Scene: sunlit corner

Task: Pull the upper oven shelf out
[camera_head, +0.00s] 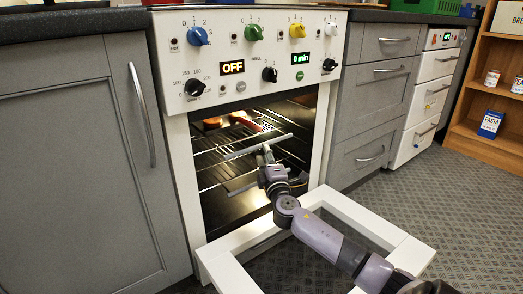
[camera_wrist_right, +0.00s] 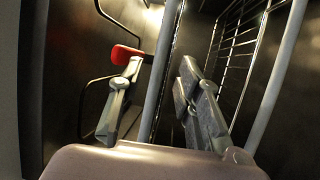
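The upper oven shelf (camera_head: 207,160) is a wire rack inside the lit oven, with a pale front bar (camera_head: 238,153). My right gripper (camera_head: 265,154) reaches through the oven's open front to this bar. In the right wrist view, the two fingers of the right gripper (camera_wrist_right: 160,92) stand apart, one on each side of the upper shelf's bar (camera_wrist_right: 163,60). Small gaps seem to show beside the bar, so the fingers do not look closed on it. My left gripper is not in view.
The white-framed oven door (camera_head: 225,272) is folded down below my right arm. A lower shelf bar (camera_head: 243,187) lies beneath; it also shows in the right wrist view (camera_wrist_right: 281,75). Reddish food or a red-handled item (camera_head: 240,120) sits on the upper shelf. Grey cabinets (camera_head: 75,180) flank the oven.

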